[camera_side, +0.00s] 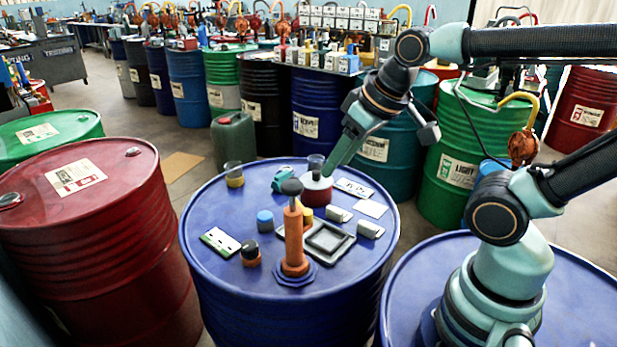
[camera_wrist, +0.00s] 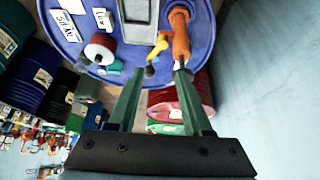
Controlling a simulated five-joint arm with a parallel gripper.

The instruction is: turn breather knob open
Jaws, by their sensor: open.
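An orange post (camera_side: 294,240) stands upright on the blue drum (camera_side: 215,262), with a dark grey knob (camera_side: 292,187) on top. A low black knob on an orange base (camera_side: 250,254) sits to its left. I cannot tell for sure which is the breather knob. My gripper (camera_side: 329,170) is above the far part of the drum, its tips near the red jar (camera_side: 317,194) in the side view. In the wrist view my gripper (camera_wrist: 161,74) is open and empty between its fingers. The orange post (camera_wrist: 181,38) and a yellow part (camera_wrist: 158,47) show just beyond the tips.
A grey tray (camera_side: 330,240), metal blocks (camera_side: 370,229), a blue cap (camera_side: 265,221), a teal part (camera_side: 282,180) and a beaker of yellow liquid (camera_side: 234,175) crowd the drum top. A red drum (camera_side: 88,240) stands at left. The drum's front left edge is clear.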

